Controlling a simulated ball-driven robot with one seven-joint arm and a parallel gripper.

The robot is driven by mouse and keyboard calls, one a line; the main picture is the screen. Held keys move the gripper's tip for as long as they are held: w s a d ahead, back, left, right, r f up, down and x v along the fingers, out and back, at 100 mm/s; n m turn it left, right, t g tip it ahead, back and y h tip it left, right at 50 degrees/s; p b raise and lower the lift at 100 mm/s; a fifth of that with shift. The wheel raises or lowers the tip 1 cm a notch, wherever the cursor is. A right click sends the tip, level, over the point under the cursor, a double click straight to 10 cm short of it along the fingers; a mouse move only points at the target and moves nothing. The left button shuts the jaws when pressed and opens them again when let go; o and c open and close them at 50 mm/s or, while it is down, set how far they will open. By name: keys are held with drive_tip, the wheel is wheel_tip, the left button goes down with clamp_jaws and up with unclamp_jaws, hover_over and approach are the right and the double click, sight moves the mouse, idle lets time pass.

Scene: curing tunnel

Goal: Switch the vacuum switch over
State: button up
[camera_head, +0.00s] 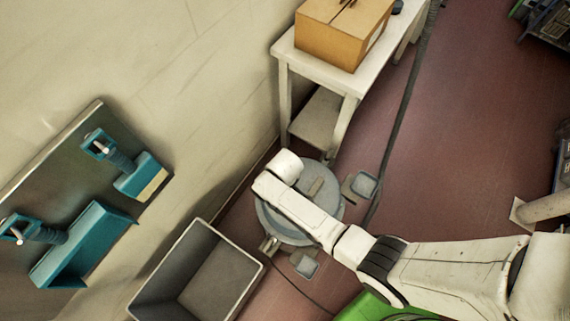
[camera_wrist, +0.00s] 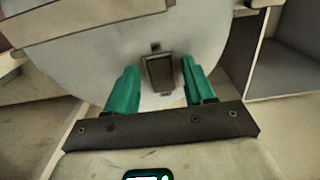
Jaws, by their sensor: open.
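The vacuum (camera_head: 333,205) is a round grey canister on the floor, partly covered by my white arm in the head view. In the wrist view its pale round face (camera_wrist: 205,30) fills the upper middle. The vacuum switch (camera_wrist: 159,74) is a dark, framed rectangle on that face. My gripper (camera_wrist: 158,68) is open, its two green fingers on either side of the switch in the picture, with nothing between them but the view of it. I cannot tell whether they touch the face, or which way the switch is set. The gripper cannot be made out in the head view.
A grey open bin (camera_head: 163,292) stands left of the vacuum. A white table (camera_head: 316,73) with a cardboard box (camera_head: 345,30) stands behind it. Teal tools hang on a wall panel (camera_head: 68,148) at the left. A dark hose (camera_head: 402,110) runs along the reddish floor, mostly clear at the right.

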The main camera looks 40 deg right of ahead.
clamp_jaws()
drive_tip(key=shift+w+a+g+b, duration=0.1)
drive_tip(key=shift+w+g+b, duration=0.25)
drive_tip(key=shift+g, duration=0.45)
drive_tip(key=shift+g+h+b, duration=0.35)
drive_tip(key=shift+g+h, duration=0.15)
drive_tip(key=shift+g, duration=0.1)
unclamp_jaws()
drive_tip(key=shift+r, duration=0.1)
drive_tip(key=d+p+v, duration=0.1)
drive_tip(key=v, duration=0.9)
drive_tip(key=shift+a+r, duration=0.35)
drive_tip(key=shift+a, duration=0.15)
drive_tip(key=shift+w, duration=0.1)
